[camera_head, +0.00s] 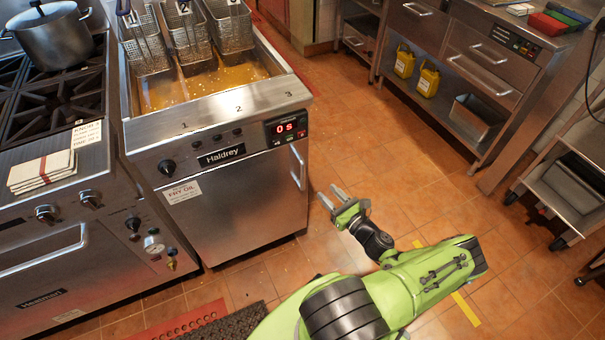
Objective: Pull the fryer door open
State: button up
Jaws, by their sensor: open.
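The fryer door (240,208) is a flat steel panel on the front of the Haldrey fryer, below its control strip, and it looks shut. Its vertical bar handle (298,167) is at the door's right edge, just under the red display (287,127). My gripper (331,196) is to the right of the handle and a little lower in the picture. Its two fingers are spread, with nothing between them, and point up and left. It looks apart from the handle.
Several wire baskets (188,32) hang over the fryer's oil. A stove (60,190) with a steel pot (47,35) stands against the fryer's left side. A red mat (185,322) and a dark mat lie on the floor in front. Tiled floor is clear toward the right counter (460,70).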

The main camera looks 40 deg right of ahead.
aim_at(304, 170)
jog(key=w+b, duration=0.1)
jog(key=w, duration=0.3)
jog(key=w+b, duration=0.1)
jog(key=w, duration=0.4)
jog(key=w+d, duration=0.1)
jog(key=w, duration=0.4)
jog(key=shift+b, duration=0.4)
jog(key=shift+s, duration=0.1)
grip_shut()
